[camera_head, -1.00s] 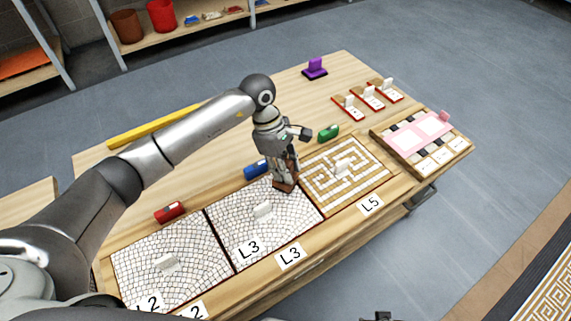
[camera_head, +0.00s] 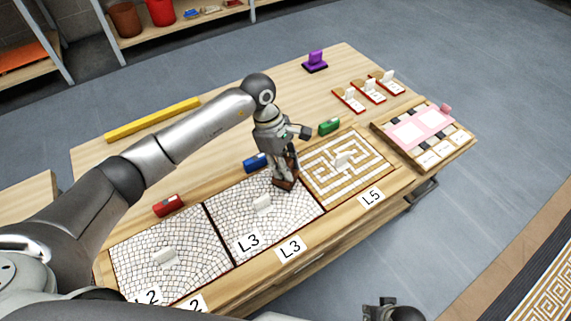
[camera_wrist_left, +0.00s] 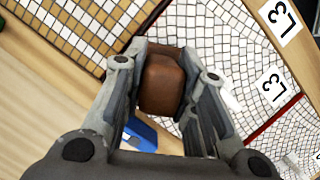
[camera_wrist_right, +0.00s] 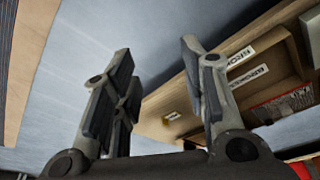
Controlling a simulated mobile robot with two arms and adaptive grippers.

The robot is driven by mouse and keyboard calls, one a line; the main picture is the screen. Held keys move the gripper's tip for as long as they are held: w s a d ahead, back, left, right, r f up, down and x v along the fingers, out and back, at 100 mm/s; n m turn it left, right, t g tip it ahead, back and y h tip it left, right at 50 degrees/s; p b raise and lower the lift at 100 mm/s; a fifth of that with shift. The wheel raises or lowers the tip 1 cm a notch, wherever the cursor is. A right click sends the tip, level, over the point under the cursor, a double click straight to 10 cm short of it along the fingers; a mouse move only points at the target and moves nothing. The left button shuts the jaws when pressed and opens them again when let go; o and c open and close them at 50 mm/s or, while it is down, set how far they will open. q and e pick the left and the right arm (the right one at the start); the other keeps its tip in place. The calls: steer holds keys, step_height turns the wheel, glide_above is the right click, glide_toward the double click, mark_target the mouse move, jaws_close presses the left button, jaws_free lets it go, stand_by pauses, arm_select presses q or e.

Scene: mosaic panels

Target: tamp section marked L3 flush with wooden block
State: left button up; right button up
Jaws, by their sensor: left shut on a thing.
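The section marked L3 (camera_head: 232,222) is a white mosaic panel with fine dark joints, in the middle of the row on the table. It carries an L3 label and a small white upright piece (camera_head: 262,204). My left gripper (camera_head: 284,168) is shut on the brown wooden block (camera_wrist_left: 161,84) and points down. The block (camera_head: 285,184) is over the far right corner of L3, close to the L5 border. I cannot tell whether it touches the tiles. My right gripper (camera_wrist_right: 152,75) is open and empty, away from the panels; it shows partly at the bottom of the head view (camera_head: 390,310).
The L2 panel (camera_head: 190,270) lies left of L3 and the brown-patterned L5 panel (camera_head: 365,185) right. Red (camera_head: 168,205), blue (camera_head: 255,163) and green (camera_head: 329,127) blocks stand behind the panels. A yellow bar (camera_head: 150,120) lies at the back left.

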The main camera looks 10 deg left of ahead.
steer(key=shift+w+r, duration=0.1)
steer(key=shift+r, duration=0.05)
stand_by(0.4)
arm_select(q)
steer(key=shift+f, duration=0.2)
arm_select(e)
steer(key=shift+w+r, duration=0.1)
steer(key=shift+r, duration=0.45)
arm_select(q)
steer(key=shift+b, duration=0.3)
arm_select(e)
steer(key=shift+r, duration=0.1)
